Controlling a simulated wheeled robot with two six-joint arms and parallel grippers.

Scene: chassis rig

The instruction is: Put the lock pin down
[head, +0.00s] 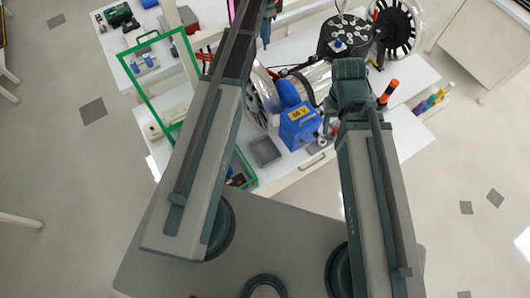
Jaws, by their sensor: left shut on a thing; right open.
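My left arm reaches up to the top edge of the head view. Its gripper (267,38) is small and partly hidden by the arm, above the far side of the bench. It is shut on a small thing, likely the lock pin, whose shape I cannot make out. My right arm bends at the wrist over the bench's right part. No lock pin shows clearly elsewhere.
A silver wheeled chassis (312,82) stands on the white bench. A dark round tray of small parts (346,35) is behind it, and an orange-and-black tool (388,93) is at right. A grey bin (265,151) is in front. A green frame (152,92) rises at left.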

